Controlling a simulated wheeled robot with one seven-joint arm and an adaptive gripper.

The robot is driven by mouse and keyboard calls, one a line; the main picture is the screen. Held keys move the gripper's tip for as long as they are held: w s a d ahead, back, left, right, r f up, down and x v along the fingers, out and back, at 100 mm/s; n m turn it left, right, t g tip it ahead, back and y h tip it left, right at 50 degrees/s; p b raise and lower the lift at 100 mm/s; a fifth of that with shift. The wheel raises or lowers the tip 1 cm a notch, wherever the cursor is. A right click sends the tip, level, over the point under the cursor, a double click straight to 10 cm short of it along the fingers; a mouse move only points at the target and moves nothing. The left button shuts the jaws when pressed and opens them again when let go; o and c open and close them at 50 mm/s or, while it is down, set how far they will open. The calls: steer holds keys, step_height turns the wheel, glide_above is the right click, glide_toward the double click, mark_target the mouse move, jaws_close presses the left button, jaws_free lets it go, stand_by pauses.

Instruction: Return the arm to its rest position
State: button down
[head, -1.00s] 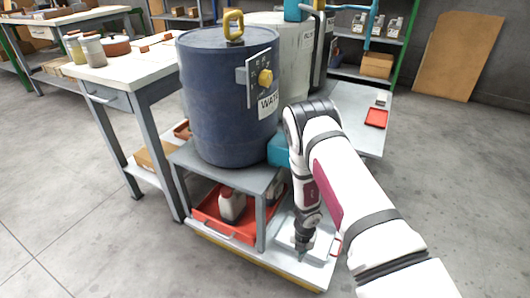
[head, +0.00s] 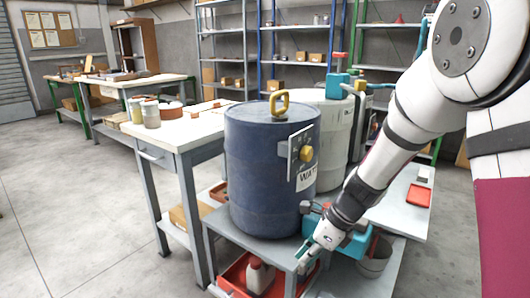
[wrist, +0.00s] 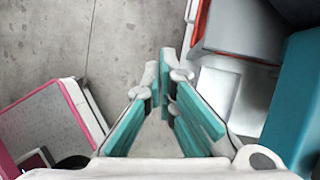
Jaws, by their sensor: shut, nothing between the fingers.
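My gripper (head: 304,262) is at the lower middle of the head view, beside the front right corner of the grey stand under the blue drum. My white arm reaches down to it from the upper right. In the wrist view my gripper (wrist: 164,75) has its teal fingers close together, with nothing visible between them. Bare concrete floor shows beyond the fingertips. I cannot tell whether the gripper touches the stand. No brush can be made out in these views.
The blue drum (head: 262,170) stands on the grey stand (head: 225,222), just left of my gripper. A teal unit (head: 357,243) and a grey bucket (head: 376,262) are close on the right. A white bottle (head: 259,276) sits in a red tray below. Open floor (head: 80,220) lies left.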

steer(key=s+d+r+n+g, duration=0.1)
steer(key=s+r+n, duration=1.1)
steer(key=s+r, duration=0.35)
steer(key=s+d+r+n+h, duration=0.15)
steer(key=s+d+n, duration=0.3)
steer(key=s, duration=0.55)
steer(key=s+d+n+h, duration=0.3)
steer(key=s+n, duration=0.3)
steer(key=s, duration=0.4)
step_height(320, 180, up, 33)
steer(key=t+p, duration=0.4)
steer(key=p, duration=2.7)
steer(key=shift+w+d+r+n, duration=0.2)
steer(key=shift+w+d+n, duration=0.15)
steer(key=c, duration=2.3)
jaws_free()
